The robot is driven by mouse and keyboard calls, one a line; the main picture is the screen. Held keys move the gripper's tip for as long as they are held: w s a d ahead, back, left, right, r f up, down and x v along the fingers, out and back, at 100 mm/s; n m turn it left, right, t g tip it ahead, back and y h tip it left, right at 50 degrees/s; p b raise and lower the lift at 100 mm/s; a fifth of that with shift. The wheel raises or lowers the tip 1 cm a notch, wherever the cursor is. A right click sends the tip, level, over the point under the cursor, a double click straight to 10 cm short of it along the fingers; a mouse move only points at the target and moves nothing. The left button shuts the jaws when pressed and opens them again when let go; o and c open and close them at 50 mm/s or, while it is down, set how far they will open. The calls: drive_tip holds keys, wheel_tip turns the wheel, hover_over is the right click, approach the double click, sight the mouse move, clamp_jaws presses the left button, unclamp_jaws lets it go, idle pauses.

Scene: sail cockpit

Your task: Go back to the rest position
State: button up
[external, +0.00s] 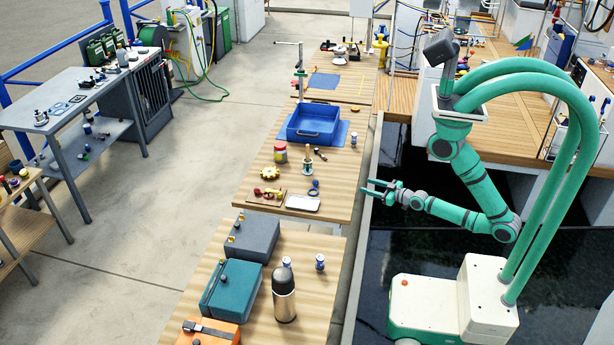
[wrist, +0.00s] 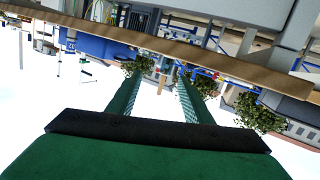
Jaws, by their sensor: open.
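My gripper (external: 378,190) shows in the external view at the end of my green arm, just right of the wooden bench's edge and apart from the things on it. It points left toward the bench. In the wrist view my gripper (wrist: 158,92) has its two green fingers spread apart with nothing between them. The bench top (external: 335,205) holds a white tray (external: 302,203), a blue-handled tool (external: 314,188) and a small board (external: 265,196) with red and yellow parts.
A blue bin (external: 313,124) stands on a blue mat farther back on the bench. A steel flask (external: 284,293) and teal case (external: 232,289) are on the front table. Dark floor lies between bench and my base.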

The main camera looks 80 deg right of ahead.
drive_tip(key=s+a+n+y, duration=0.1)
drive_tip(key=s+a+y, duration=0.2)
drive_tip(key=a, duration=0.7)
drive_tip(key=shift+s+r+n+t+y, duration=0.3)
drive_tip(key=shift+s+n, duration=0.1)
drive_tip(key=shift+s, duration=0.65)
drive_tip(key=s+a+y, duration=0.1)
drive_tip(key=a, duration=0.1)
drive_tip(key=s+a+r+n+y, duration=0.1)
drive_tip(key=s, duration=0.1)
drive_tip(key=s+a+r+y, duration=0.1)
drive_tip(key=a, duration=0.1)
drive_tip(key=shift+s+a, duration=0.35)
drive_tip(key=shift+c, duration=0.5)
